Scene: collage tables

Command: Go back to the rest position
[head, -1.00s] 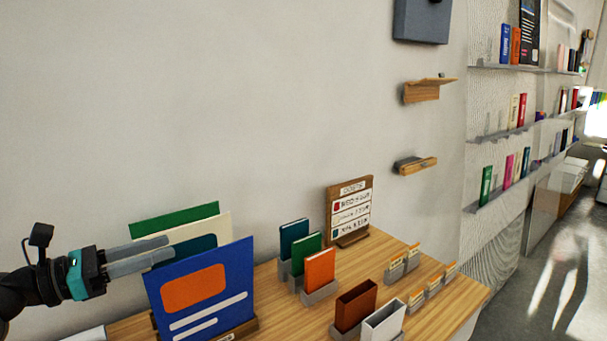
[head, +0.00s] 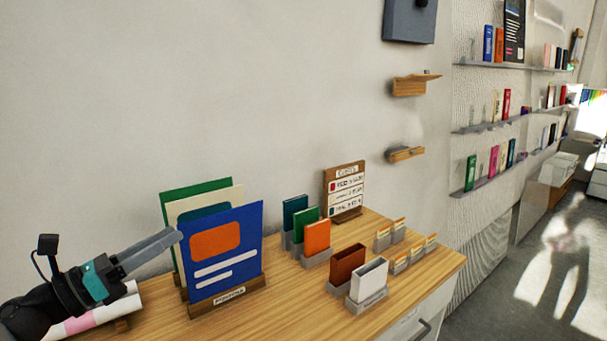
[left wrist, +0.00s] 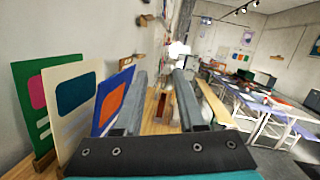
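My left gripper (head: 168,242) comes in from the lower left in the head view, its fingers pointing right. The fingertips overlap the left edge of the blue poster (head: 232,258) in the picture; I cannot tell if they touch. In the left wrist view the two fingers stand apart with nothing held between them (left wrist: 160,85). My right gripper is in neither view.
Green (head: 170,190), cream and blue posters stand in a wooden holder (head: 255,289) on the wooden table (head: 290,318). Small books (head: 317,236), card boxes (head: 368,278) and a sign (head: 345,190) stand farther right. Rolled paper (head: 130,303) lies beneath the gripper.

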